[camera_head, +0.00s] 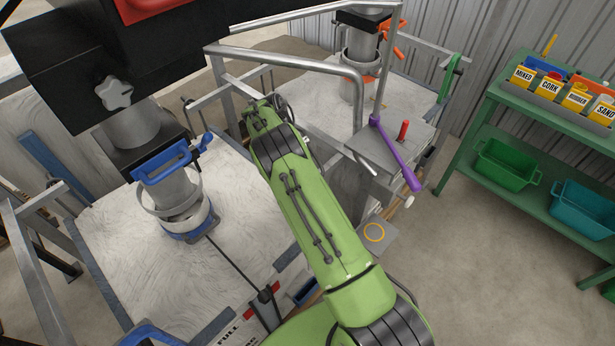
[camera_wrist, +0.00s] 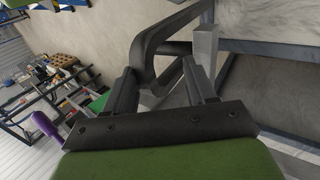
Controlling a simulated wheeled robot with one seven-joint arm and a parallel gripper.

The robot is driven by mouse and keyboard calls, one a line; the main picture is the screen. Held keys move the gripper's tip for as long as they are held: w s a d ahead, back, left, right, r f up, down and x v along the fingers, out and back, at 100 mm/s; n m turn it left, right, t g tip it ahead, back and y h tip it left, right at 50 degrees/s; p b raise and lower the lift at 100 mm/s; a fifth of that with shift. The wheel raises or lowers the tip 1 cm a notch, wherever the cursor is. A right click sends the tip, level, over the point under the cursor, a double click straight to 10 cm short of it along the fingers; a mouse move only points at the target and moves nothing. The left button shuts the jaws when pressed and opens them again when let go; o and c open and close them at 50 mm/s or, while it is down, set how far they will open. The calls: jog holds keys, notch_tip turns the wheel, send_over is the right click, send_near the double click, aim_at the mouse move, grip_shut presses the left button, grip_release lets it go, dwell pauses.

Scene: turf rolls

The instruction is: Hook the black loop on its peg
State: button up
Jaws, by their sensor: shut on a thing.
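The black loop (camera_wrist: 147,48) is a thick dark bent bar in the wrist view, running from between my fingers up to the top right. My gripper (camera_wrist: 158,76) has its two fingers on either side of the loop's near end and is shut on it. In the head view my gripper (camera_head: 262,108) is at the far end of my green arm, near the grey rail frame, and a small dark curve of the loop (camera_head: 284,104) shows beside it. A pale grey square post (camera_wrist: 205,48) stands close to the loop's right side; I cannot tell whether it is the peg.
A purple lever (camera_head: 396,152) and a red knob (camera_head: 403,130) stand on the grey plate at right. A bent metal rail (camera_head: 300,62) passes above my gripper. A blue clamp (camera_head: 172,163) sits on the left table. A green shelf (camera_head: 500,143) with bins stands at far right.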

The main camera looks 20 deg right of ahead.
jog(key=shift+w+a+r, duration=0.15)
jog(key=shift+w, duration=0.1)
jog(key=p+v, duration=0.1)
jog(key=v, duration=0.6)
dwell(0.3)
jog(key=shift+s, duration=0.1)
dwell(0.4)
